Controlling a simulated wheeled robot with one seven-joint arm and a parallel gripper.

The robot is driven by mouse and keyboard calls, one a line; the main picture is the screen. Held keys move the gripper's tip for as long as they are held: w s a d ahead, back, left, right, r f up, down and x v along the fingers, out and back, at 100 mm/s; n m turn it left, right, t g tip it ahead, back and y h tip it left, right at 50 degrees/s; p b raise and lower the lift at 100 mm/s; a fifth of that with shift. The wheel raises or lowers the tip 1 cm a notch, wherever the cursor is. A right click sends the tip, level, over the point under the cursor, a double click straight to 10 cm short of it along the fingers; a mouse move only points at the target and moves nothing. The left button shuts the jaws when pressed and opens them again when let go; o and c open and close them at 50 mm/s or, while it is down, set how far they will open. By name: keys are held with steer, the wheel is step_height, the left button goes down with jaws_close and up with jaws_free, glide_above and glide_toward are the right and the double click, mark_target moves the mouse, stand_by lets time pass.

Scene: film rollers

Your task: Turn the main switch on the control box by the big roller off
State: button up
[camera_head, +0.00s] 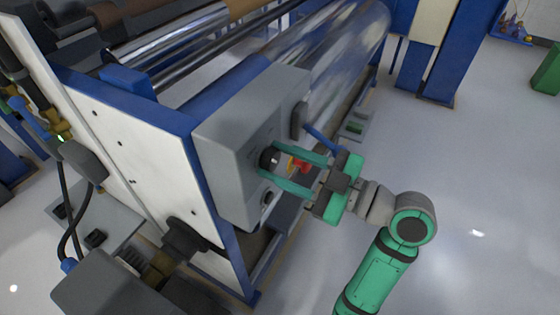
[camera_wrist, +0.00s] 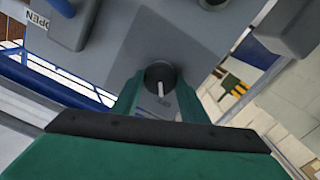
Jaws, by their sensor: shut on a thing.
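The grey control box (camera_head: 225,150) is mounted on the end of the big roller's frame. Its main switch (camera_head: 268,157) is a dark round knob on the box's face. In the wrist view the switch (camera_wrist: 160,73) shows a white line running nearly upright, slightly tilted. My gripper (camera_head: 271,163) reaches in from the right with its green fingers shut on the knob, one on each side. In the wrist view the fingers of my gripper (camera_wrist: 160,92) flank the knob. The fingers partly hide the knob's sides, and no marks around it can be read.
A smaller round control (camera_head: 267,197) sits lower on the box. A red and yellow part (camera_head: 301,165) shows behind my fingers. The big shiny roller (camera_head: 335,50) runs behind the box.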

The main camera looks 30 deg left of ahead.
steer(key=o, duration=1)
steer(key=shift+o, duration=0.2)
steer(key=d, duration=1.1)
steer(key=shift+w, duration=0.3)
steer(key=shift+a, duration=0.1)
